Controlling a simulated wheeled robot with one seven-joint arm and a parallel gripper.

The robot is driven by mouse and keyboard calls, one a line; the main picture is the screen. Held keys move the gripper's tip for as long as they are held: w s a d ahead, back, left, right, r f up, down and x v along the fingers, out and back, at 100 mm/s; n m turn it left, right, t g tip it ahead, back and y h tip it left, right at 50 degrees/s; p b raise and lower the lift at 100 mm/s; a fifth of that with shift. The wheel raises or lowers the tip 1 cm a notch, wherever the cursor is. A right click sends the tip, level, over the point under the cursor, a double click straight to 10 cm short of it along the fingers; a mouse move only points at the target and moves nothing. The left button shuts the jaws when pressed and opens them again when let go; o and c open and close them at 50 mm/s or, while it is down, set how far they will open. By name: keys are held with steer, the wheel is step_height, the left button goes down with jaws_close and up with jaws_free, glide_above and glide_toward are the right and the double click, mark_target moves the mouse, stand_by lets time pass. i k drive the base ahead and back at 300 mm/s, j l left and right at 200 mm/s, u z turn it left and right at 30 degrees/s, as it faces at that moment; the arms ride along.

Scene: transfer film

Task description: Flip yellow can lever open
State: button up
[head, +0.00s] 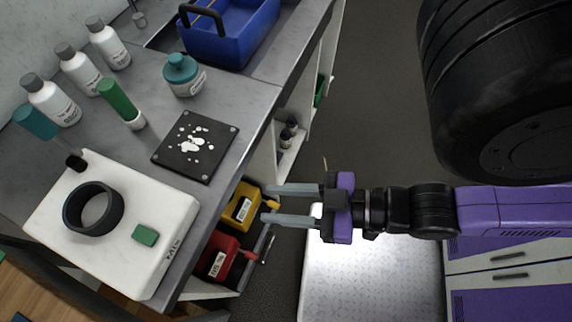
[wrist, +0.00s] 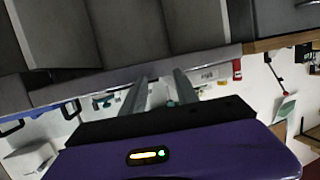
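The yellow can (head: 242,206) stands on a low shelf under the bench edge in the head view. A small orange-yellow part, perhaps its lever (head: 272,204), sticks out on its right side. My gripper (head: 267,204) comes in from the right with its two long grey fingers apart. Its fingertips are close to the can's right side, with the orange-yellow part appearing between them. Contact cannot be told. In the wrist view the fingers (wrist: 160,92) are parted with nothing clear held between them. I cannot make out the yellow can there.
A red can (head: 217,262) stands in front of the yellow one on the low shelf. The bench above holds a white scale-like device (head: 112,262), a black plate (head: 212,130), several bottles and a blue crate (head: 238,45).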

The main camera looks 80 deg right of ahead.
mark_target(271, 203)
steer(key=k+j+z, duration=0.3)
steer(key=z, duration=0.2)
steer(key=k+j+z, duration=0.45)
steer(key=i, duration=0.1)
